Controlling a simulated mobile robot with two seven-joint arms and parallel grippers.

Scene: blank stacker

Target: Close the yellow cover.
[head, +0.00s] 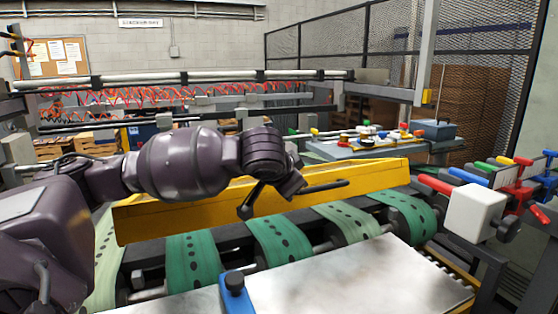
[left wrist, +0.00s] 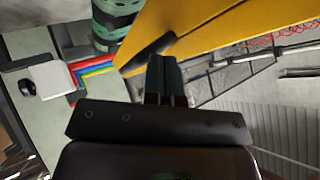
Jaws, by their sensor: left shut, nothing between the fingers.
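The yellow cover (head: 375,178) is a long panel lying across the machine above the green belts in the head view. Its face looks slanted, and I cannot tell its exact angle. A black bar-shaped handle (head: 328,187) is on it. My left arm reaches in from the left, and its gripper (head: 288,184) is in front of the cover near the handle. In the left wrist view the gripper's fingers (left wrist: 165,68) are together and empty, close to the handle (left wrist: 146,54) and the yellow cover (left wrist: 205,25). I cannot tell whether they touch. My right gripper is not in view.
Green perforated belts (head: 275,238) run below the cover. A pale metal plate (head: 345,275) with a blue block (head: 235,284) lies in front. A white box (head: 473,213) with coloured levers stands at the right. A mesh fence (head: 345,45) is behind.

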